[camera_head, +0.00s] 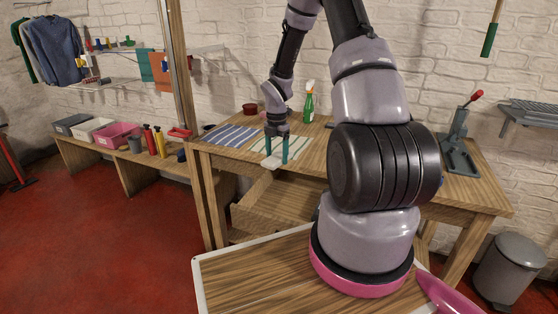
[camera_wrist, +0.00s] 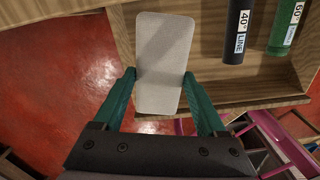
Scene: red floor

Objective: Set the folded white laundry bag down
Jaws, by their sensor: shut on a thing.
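The folded white laundry bag (camera_wrist: 163,50) is a flat, pale, rounded rectangle in the wrist view. My gripper (camera_wrist: 160,78) is shut on it, with one green finger at each long side. In the head view the bag (camera_head: 269,163) shows small and pale at the tips of my gripper (camera_head: 276,152), in front of the table's front edge and above the open drawer (camera_head: 285,205). In the wrist view the bag overlaps the drawer's wooden wall (camera_wrist: 250,104). The gap between bag and drawer is hard to judge.
A dark bottle (camera_wrist: 237,30) and a green bottle (camera_wrist: 287,28) lie in the drawer. The wooden table (camera_head: 222,152) holds a striped blue cloth (camera_head: 232,134), a pale striped cloth (camera_head: 298,147), a spray bottle (camera_head: 308,104) and a lever press (camera_head: 459,145). A low bench (camera_head: 85,152) with bins stands left.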

